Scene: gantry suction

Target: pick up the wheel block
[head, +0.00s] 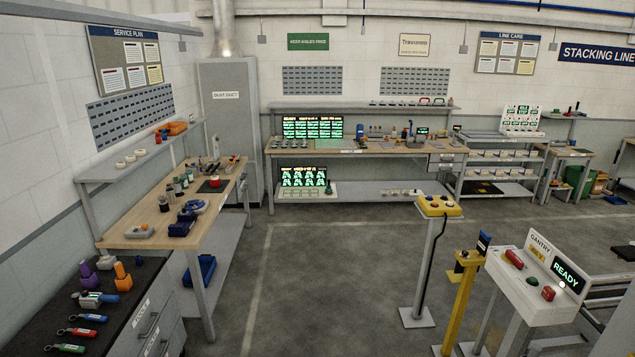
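I cannot pick out a wheel block for certain in the head view; the small parts on the benches are too far off to tell. Neither of my grippers is in view. The gantry console (543,279) stands at the lower right with a lit READY display, a red button and a green button.
A yellow button box (438,206) on a grey pedestal and a yellow post (461,300) stand left of the console. A wooden bench (150,213) and a dark cabinet (125,315) with coloured tools line the left. Another bench (350,149) is at the back. Middle floor (325,270) is clear.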

